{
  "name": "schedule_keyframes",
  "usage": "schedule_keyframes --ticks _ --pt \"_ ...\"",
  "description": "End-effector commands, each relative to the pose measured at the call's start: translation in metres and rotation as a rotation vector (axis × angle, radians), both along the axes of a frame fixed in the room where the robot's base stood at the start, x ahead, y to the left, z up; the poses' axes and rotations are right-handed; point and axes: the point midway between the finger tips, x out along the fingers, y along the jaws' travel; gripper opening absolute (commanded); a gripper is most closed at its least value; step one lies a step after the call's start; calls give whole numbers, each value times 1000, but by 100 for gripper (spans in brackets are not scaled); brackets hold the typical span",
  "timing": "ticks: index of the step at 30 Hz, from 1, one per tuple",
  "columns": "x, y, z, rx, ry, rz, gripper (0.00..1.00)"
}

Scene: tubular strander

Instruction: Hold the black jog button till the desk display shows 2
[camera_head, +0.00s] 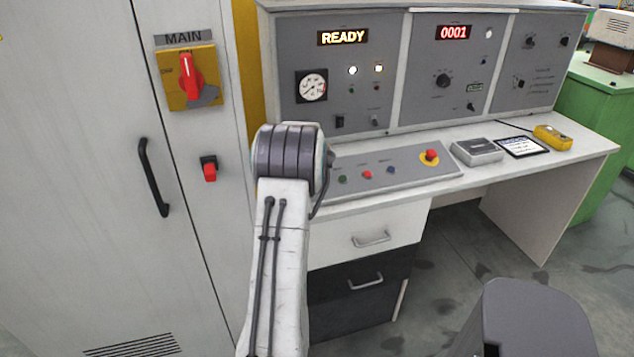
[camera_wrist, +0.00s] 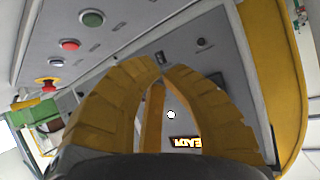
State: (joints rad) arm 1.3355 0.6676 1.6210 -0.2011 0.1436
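The desk display (camera_head: 453,32) shows 0001 in red. I cannot make out a black jog button for certain. The sloped button panel (camera_head: 400,182) carries a green button (camera_head: 343,179), a red button (camera_head: 367,175) and a blue button (camera_head: 391,170); my arm covers its left end in the head view. My gripper (camera_wrist: 158,70) is hidden behind my arm in the head view. In the wrist view its yellow fingers come together at the tips, with nothing seen between them. A small dark fitting (camera_wrist: 161,57) shows just beyond the tips; contact cannot be told.
A red emergency stop (camera_head: 430,156) on a yellow base sits at the panel's right. A second display (camera_head: 342,37) reads READY above a gauge (camera_head: 312,87). A grey box (camera_head: 477,151), a tablet (camera_head: 523,147) and a yellow device (camera_head: 552,137) lie farther right. A cabinet (camera_head: 95,200) stands left.

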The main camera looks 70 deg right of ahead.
Motion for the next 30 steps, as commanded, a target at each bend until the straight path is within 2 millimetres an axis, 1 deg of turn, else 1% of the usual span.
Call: schedule_keyframes --ticks 11,13,15,21,30 --pt "6 -9 -39 5 -2 5 0" --pt "8 -11 -52 1 -3 5 0" --pt "8 -12 -58 1 -3 6 0" --pt "10 -15 -67 0 -4 7 0" --pt "11 -16 -69 1 -4 8 0"
